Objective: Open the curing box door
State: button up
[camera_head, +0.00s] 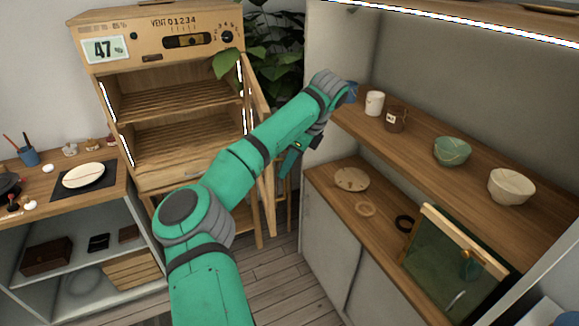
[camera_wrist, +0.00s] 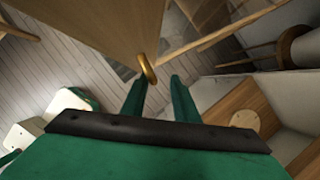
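The curing box (camera_head: 160,45) is a wooden cabinet with a "47" display, slatted shelves and lit inner edges. Its interior is in plain view. Its door (camera_head: 268,185) stands swung out at the box's right side, seen nearly edge-on behind my arm. My gripper (camera_wrist: 159,80) is open, fingers apart and empty. The ring is just beyond the left fingertip; I cannot tell whether they touch. In the head view my gripper (camera_head: 284,170) is beside the door.
A shelf unit on the right holds a white cup (camera_head: 374,103), a brown cup (camera_head: 396,118), a green bowl (camera_head: 452,151) and a cream bowl (camera_head: 511,186). A plant (camera_head: 275,70) stands behind the door. A workbench (camera_head: 110,185) is at left. Floor (camera_head: 285,275) shows between.

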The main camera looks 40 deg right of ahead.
jog(key=shift+s+d, duration=0.2)
jog(key=shift+d, duration=0.05)
jog(key=v, duration=1)
jog(key=shift+r, duration=0.3)
